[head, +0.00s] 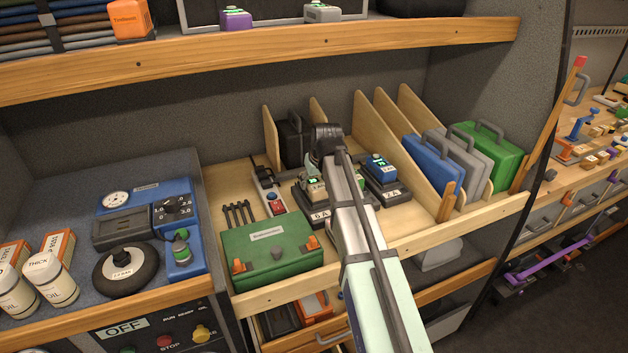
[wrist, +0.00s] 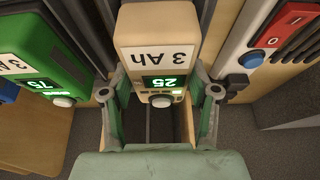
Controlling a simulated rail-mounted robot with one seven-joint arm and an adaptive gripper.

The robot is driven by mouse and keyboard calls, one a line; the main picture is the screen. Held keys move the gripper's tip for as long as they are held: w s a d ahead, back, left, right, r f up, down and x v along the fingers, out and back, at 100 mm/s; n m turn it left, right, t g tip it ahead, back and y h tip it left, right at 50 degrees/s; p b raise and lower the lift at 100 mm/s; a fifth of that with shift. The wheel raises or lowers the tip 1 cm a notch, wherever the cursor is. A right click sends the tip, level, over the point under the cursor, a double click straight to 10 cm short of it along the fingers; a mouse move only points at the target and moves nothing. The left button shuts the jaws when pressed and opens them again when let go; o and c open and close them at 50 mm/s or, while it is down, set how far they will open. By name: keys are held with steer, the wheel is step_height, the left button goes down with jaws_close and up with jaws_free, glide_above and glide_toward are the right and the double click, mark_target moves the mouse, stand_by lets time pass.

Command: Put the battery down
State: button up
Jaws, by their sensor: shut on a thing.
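My gripper (wrist: 160,95) is shut on a beige battery (wrist: 155,35), one finger on each side. The battery has a white "3 Ah" label and a lit green "25" display. In the head view the beige battery (head: 313,188) shows under my wrist, over or in a dark charger (head: 318,213); I cannot tell whether it is seated. A green battery (wrist: 40,55) reading "75" is close beside it in the wrist view. A blue battery (head: 380,169) sits on another dark charger (head: 388,191) to the right. My arm hides part of the chargers.
A power strip (head: 270,193) with a red switch lies left of the chargers. A green case (head: 268,255) stands in front left. Wooden dividers (head: 372,140) with blue, grey and green cases stand to the right. A shelf edge (head: 270,55) runs above.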

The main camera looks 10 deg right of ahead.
steer(key=o, duration=1.6)
steer(key=shift+f, duration=0.1)
steer(key=b+v, duration=0.2)
steer(key=v, duration=1)
steer(key=shift+w, duration=0.1)
